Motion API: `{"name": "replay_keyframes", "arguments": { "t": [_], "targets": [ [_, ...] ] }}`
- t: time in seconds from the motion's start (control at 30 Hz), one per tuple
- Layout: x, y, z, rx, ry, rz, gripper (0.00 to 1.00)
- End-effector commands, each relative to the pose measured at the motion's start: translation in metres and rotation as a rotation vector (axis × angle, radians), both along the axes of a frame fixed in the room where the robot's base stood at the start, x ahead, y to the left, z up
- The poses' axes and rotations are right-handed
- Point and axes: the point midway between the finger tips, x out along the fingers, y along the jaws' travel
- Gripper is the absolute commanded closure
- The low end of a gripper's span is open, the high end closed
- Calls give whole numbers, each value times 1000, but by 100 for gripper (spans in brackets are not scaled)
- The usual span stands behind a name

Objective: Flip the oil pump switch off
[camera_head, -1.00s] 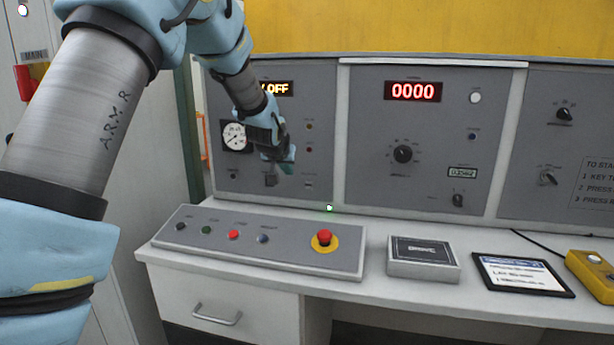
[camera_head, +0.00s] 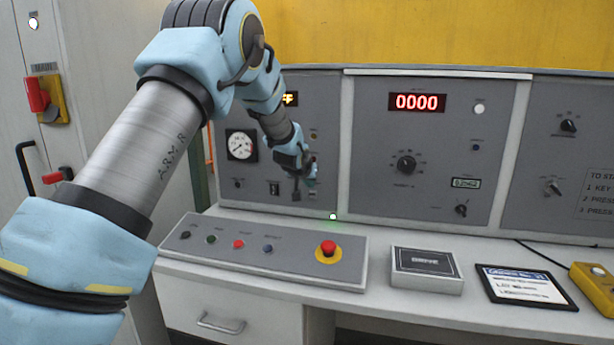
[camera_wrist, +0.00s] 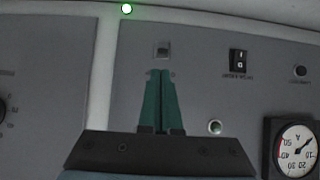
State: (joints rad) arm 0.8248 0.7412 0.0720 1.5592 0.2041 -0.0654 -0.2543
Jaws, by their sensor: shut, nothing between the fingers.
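A black rocker switch (camera_head: 274,188) sits low on the left grey panel, below and right of the round gauge. It also shows in the wrist view (camera_wrist: 238,62), marked I and O, with a label too blurred to read. A small pale switch or fitting (camera_wrist: 161,48) sits just beyond my fingertips in the wrist view. I cannot tell from the labels which one is the oil pump switch. My gripper (camera_wrist: 160,73) is shut and empty, its green fingers together. In the head view my gripper (camera_head: 312,181) is at the panel's lower right; contact cannot be told.
A round gauge (camera_head: 241,145) and a small knob (camera_wrist: 300,71) are on the same panel. The sloped button box (camera_head: 300,262) with a red emergency stop (camera_head: 328,249) lies below. A black-topped box (camera_head: 427,270) and a framed card (camera_head: 525,287) rest on the desk.

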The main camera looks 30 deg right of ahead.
Motion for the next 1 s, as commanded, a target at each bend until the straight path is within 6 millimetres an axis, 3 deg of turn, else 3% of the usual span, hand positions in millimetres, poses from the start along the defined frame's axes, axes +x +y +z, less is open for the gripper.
{"name": "replay_keyframes", "arguments": {
  "t": [0.33,1.0],
  "targets": [
    [23,-21,-23,-1,1,1,100],
    [24,-24,-31,-12,-13,0,100]
  ]
}}
